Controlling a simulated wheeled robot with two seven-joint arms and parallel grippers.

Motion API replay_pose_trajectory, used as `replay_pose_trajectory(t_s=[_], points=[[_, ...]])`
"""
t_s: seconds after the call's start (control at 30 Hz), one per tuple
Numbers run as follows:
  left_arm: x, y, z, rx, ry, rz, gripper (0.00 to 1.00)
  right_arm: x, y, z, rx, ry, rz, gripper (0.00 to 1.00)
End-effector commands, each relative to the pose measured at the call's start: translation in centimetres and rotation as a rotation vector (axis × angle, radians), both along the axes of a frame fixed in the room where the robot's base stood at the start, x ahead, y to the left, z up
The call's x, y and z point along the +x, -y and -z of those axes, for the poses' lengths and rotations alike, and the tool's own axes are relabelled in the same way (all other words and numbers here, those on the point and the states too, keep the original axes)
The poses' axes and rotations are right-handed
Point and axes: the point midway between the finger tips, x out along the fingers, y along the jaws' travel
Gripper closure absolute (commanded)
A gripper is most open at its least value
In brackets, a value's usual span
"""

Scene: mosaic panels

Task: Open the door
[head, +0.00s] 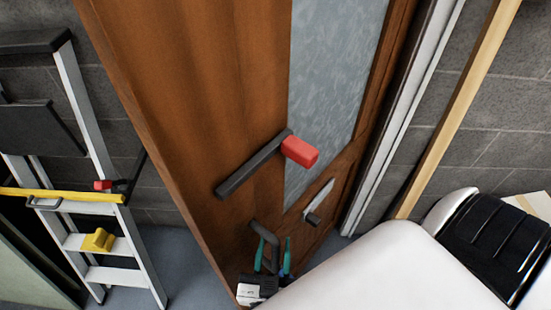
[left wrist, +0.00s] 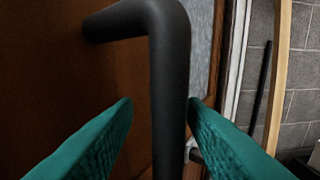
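The brown wooden door (head: 200,110) with a tall glass pane (head: 330,80) fills the middle of the head view. A dark bent handle (head: 264,235) is low on it; in the left wrist view the handle (left wrist: 170,70) is large and close. My left gripper (head: 272,260) is at this handle, with its green fingers open. In the left wrist view the handle's bar runs between the fingers (left wrist: 160,125), with a visible gap on both sides. I cannot tell whether the door stands ajar. My right gripper is not in view.
A dark bar (head: 250,165) with a red block (head: 300,151) is on the door above the handle. A silver plate (head: 320,196) is beside it. A ladder (head: 85,120) stands at left against a grey block wall. A white frame (head: 400,120) and wooden post (head: 455,110) are at right.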

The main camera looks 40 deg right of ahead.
Motion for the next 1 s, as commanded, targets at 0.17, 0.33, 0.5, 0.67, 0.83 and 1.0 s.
replay_pose_trajectory(t_s=[0.17,0.33,0.5,0.67,0.83,1.0], points=[[0.1,0.1,-0.2,-0.005,0.002,0.0,0.62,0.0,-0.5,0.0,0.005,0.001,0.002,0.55],[-0.4,-0.2,-0.2,-0.006,0.002,0.001,0.62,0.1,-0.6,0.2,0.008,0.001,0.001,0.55],[-2.4,-1.9,0.1,-0.004,0.0,0.001,0.62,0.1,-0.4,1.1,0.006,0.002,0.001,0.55],[-5.1,-4.3,0.2,-0.005,0.0,0.001,0.62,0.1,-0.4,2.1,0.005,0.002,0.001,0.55],[-7.5,-6.5,0.1,-0.005,0.0,0.001,0.62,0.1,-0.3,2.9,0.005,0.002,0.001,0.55],[-8.8,-7.7,-0.1,-0.006,0.002,-0.001,0.62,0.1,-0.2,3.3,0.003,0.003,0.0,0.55]])
